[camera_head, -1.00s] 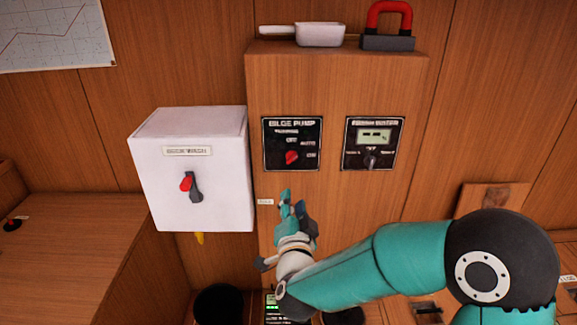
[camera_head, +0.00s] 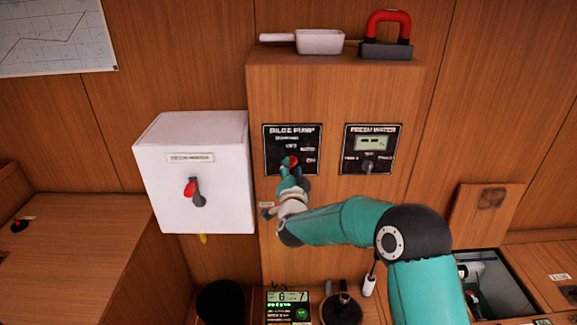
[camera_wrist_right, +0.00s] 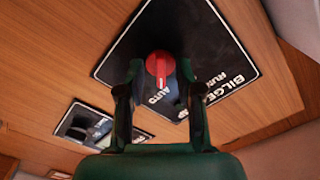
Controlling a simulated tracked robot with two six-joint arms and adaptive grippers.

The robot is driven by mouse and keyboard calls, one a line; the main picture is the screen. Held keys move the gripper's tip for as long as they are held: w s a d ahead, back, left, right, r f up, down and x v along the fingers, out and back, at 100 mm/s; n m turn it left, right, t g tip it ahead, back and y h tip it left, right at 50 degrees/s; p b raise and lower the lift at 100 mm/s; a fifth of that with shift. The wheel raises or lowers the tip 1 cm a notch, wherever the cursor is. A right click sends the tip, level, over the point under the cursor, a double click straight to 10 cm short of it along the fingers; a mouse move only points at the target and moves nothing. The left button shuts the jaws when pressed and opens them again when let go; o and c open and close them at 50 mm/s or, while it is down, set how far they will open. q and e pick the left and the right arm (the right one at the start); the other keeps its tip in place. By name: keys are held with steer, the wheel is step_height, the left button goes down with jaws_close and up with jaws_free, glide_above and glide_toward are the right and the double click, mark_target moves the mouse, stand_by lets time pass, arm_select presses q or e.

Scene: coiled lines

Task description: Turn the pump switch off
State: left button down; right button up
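The bilge pump panel (camera_head: 275,143) is a black plate on the front of the wooden cabinet, with labels including OFF, AUTO and ON. Its red knob (camera_head: 289,162) shows just above my right gripper (camera_head: 289,178). In the right wrist view the red knob (camera_wrist_right: 160,66) sits between the two fingertips of my right gripper (camera_wrist_right: 160,80). The fingers are spread on either side of it; I see no clear contact. The knob's exact setting is hard to read because the gripper partly covers it. My left gripper is not in view.
The fresh water panel (camera_head: 370,149) is to the right of the pump panel. A white box (camera_head: 196,172) with a red-and-grey switch juts out at left. An open hatch (camera_head: 497,285) is at lower right.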

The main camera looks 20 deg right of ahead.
steer(key=shift+w, duration=0.3)
